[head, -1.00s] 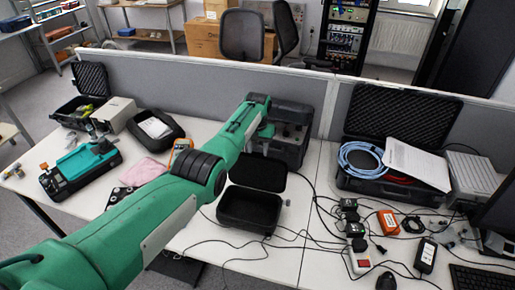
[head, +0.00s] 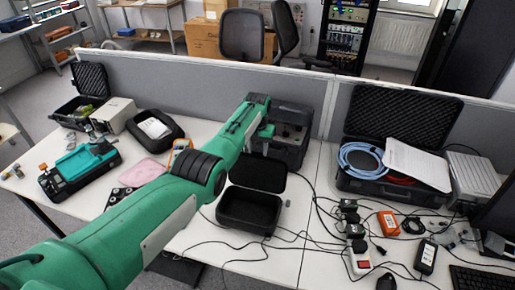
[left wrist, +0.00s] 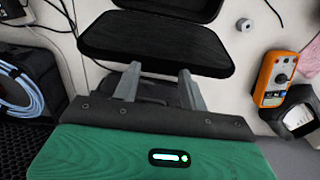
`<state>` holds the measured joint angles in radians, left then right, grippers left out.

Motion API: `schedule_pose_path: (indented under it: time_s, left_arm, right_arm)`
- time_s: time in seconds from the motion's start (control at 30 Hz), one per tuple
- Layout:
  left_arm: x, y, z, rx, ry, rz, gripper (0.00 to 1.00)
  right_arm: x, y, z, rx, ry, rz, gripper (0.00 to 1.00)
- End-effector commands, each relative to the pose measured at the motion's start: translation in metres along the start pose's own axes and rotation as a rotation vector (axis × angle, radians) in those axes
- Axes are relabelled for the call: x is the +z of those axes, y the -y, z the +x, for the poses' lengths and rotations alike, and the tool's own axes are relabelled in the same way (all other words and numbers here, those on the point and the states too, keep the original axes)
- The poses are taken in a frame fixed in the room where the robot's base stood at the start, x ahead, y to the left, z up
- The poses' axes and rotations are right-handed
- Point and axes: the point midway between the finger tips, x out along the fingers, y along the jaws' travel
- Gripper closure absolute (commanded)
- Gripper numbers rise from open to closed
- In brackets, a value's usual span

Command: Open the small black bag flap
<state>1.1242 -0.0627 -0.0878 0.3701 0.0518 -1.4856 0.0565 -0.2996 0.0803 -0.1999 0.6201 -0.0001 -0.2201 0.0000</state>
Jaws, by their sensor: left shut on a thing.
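The small black bag (head: 248,210) sits on the white table with its dark inside showing. Its black flap (head: 258,173) is open, swung up and back on the far side of the bag. In the left wrist view the flap (left wrist: 155,43) spans the upper middle, with part of the bag (left wrist: 170,8) at the top edge. My left gripper (left wrist: 160,74) is at the flap's outer edge, shut on the flap with its two fingers apart. The exact contact is hard to see. My right gripper is not in view.
A dark case (head: 287,140) stands behind the flap against the grey partition. An open case with blue cable (head: 362,160) is further right. An orange meter (left wrist: 272,78) lies nearby.

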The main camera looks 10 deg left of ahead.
Motion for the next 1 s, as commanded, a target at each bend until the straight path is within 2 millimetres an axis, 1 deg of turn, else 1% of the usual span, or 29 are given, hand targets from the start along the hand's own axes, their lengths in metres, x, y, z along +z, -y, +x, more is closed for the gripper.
schedule_pose_path:
  time_s: [0.53,0.57,0.63,0.67,1.0]
  left_arm:
    - [0.0004,-0.0003,0.0025,0.000,0.000,0.000,0.98]
    - [0.0005,-0.0003,0.0025,0.000,0.000,0.000,0.53]
    - [0.0005,-0.0003,0.0023,0.000,0.000,0.000,0.39]
    - [0.0005,-0.0003,0.0022,0.000,0.000,0.000,0.35]
    - [-0.0002,-0.0001,-0.0014,0.000,-0.001,0.000,0.35]
  right_arm:
    - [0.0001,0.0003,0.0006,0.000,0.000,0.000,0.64]
    - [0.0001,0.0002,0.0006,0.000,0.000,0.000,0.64]
    - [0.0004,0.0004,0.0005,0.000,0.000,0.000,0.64]
    - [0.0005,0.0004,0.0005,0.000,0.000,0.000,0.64]
    - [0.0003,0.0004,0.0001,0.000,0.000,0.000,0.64]
